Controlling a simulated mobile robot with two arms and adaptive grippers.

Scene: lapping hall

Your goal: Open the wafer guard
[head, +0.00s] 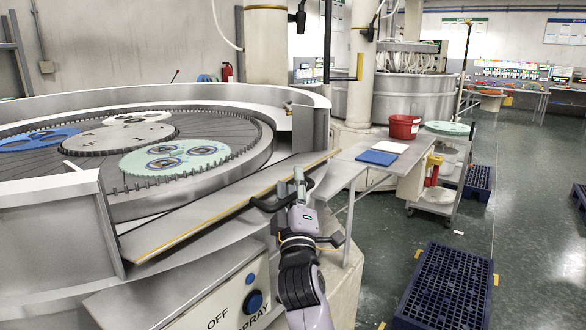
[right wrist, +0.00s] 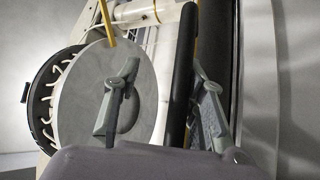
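The wafer guard (head: 195,213) is a long, low grey panel with a yellow edge along the front of the round lapping machine. A black bar handle (head: 264,205) stands out from its right part. My right gripper (head: 299,184) is at this handle, and its palm hides part of it. In the right wrist view the black handle bar (right wrist: 181,75) runs between the two fingers of my right gripper (right wrist: 165,90). The fingers are spread, with a clear gap between the left finger and the bar. My left gripper is not in view.
The lapping plate (head: 232,130) with round carriers lies behind the guard. A control panel (head: 230,300) with blue buttons is below. To the right is a side table (head: 350,167) with a blue pad and red bucket (head: 404,127). A dark blue pallet (head: 447,285) lies on the floor.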

